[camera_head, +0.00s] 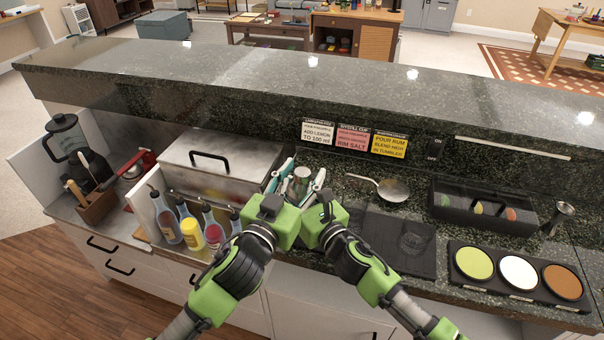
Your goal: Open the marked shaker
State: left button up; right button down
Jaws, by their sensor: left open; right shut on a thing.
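A small metallic, slightly pinkish vessel (302,176), which looks like the shaker, stands between my two grippers near the counter's front. Only its upper part shows; the grippers hide its lower part, and I cannot make out a mark on it. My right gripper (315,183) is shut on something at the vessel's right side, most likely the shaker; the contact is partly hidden. My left gripper (282,176) is open, close on the vessel's left side. I cannot tell whether it touches it.
A steel bin with a lid (215,155) and several bottles (192,232) stand left. A strainer or spoon (393,190) and black mat (408,238) lie right. Beyond are a garnish tray (470,222), a jigger (562,212) and a rimmer tray (470,290). A raised ledge (300,80) runs behind.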

aim_at(303, 171)
pick_arm(q)
jog(key=shift+w, duration=0.1)
grip_shut()
jog(key=shift+r, duration=0.25)
dwell(0.7)
jog(key=shift+r, duration=0.9)
jog(key=shift+d+r, duration=0.15)
jog(key=shift+r, duration=1.85)
pick_arm(e)
jog(key=c, duration=1.3)
grip_release()
